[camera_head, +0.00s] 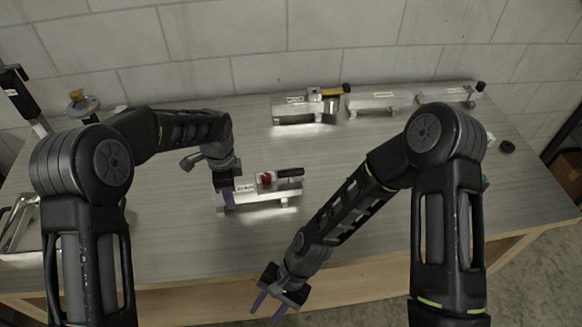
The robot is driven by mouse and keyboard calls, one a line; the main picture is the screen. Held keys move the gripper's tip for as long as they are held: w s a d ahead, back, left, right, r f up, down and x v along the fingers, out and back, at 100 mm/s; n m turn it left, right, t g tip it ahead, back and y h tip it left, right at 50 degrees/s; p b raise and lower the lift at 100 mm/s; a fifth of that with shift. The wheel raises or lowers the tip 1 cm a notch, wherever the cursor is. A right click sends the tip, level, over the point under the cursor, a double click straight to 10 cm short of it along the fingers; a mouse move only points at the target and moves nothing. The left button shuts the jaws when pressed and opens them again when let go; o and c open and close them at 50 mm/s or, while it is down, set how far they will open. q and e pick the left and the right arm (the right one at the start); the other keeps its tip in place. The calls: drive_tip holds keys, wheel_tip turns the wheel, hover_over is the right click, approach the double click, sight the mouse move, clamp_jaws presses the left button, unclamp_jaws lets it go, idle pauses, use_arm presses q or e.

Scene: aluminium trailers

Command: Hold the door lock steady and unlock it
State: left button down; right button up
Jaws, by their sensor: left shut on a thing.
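The door lock (262,206) is a silvery metal bar fixture lying on the table in the middle. It has a small label, a red part (266,178) and a black handle (290,172) on its right end. My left gripper (228,198) is shut on the left end of the door lock, with its purple fingers pointing down. My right gripper (268,303) is at the lower middle, in front of the table's front edge and apart from the lock. Its purple fingers are spread with nothing between them.
Several metal fixtures (372,103) stand in a row at the back, one with a yellow and black part (332,91). A metal frame (18,225) lies at the far left. The grey table (370,225) is mostly clear right of the lock. A black round piece (507,147) lies at right.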

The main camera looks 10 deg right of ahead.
drive_tip(key=w+a+r+m+g, duration=0.1)
drive_tip(key=w+a+r+m, duration=0.2)
drive_tip(key=w+r, duration=0.3)
wheel_tip(320, 180, up, 23)
drive_tip(key=m+t+h, duration=0.1)
drive_tip(key=m+t, duration=0.3)
drive_tip(key=m, duration=0.4)
hover_over(291, 171)
drive_tip(key=d, duration=0.5)
drive_tip(key=shift+w+d, duration=0.1)
drive_tip(key=shift+w, duration=0.05)
drive_tip(key=shift+f, duration=0.1)
drive_tip(key=x, duration=1.1)
drive_tip(key=shift+f, duration=0.45)
clamp_jaws()
